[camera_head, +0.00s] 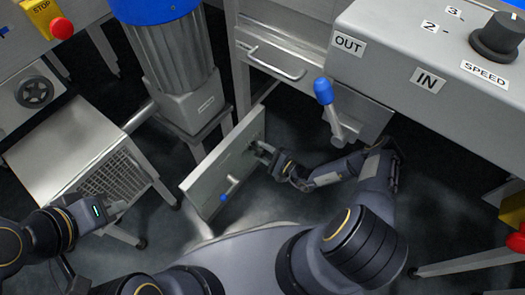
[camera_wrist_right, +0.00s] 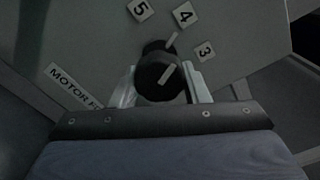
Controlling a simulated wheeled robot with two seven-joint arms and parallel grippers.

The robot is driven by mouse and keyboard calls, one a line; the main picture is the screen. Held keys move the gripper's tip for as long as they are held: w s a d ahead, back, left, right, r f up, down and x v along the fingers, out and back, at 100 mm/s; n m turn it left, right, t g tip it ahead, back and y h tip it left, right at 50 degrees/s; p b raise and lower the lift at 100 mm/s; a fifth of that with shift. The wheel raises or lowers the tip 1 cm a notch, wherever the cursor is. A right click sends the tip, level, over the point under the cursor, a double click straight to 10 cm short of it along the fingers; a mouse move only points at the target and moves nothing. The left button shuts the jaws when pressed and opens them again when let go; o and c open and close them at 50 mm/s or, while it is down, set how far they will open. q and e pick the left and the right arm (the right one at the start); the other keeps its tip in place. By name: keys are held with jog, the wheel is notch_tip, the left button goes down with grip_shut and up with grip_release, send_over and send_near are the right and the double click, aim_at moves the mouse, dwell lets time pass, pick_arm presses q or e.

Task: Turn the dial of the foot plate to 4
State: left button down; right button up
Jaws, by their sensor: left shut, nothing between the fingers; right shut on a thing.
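The foot plate (camera_head: 215,170) is a grey slanted panel low in the middle of the head view. Its dial (camera_wrist_right: 160,78) is a black knob with a white line, seen close in the right wrist view. The labels 5 (camera_wrist_right: 140,10), 4 (camera_wrist_right: 183,13) and 3 (camera_wrist_right: 205,50) stand around it. The white line points up and right, about toward 4. My right gripper (camera_wrist_right: 160,90) is shut on the dial, one finger on each side; in the head view it (camera_head: 260,150) hides the dial. My left gripper (camera_head: 112,207) is shut and empty, at the lower left, away from the plate.
A small blue-tipped lever (camera_head: 228,184) sticks out of the plate below the dial. A larger blue-tipped lever (camera_head: 326,100) stands nearby. A grey motor housing (camera_head: 182,70) stands behind the plate. A SPEED knob (camera_head: 498,38) sits on the machine at upper right.

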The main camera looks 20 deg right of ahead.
jog(key=o, duration=1)
jog(key=shift+c, duration=0.2)
jog(key=shift+s, duration=0.1)
jog(key=shift+s+d, duration=0.3)
jog(key=shift+d, duration=0.05)
jog(key=p+v, duration=0.2)
jog(key=v, duration=0.5)
jog(key=shift+a, duration=0.15)
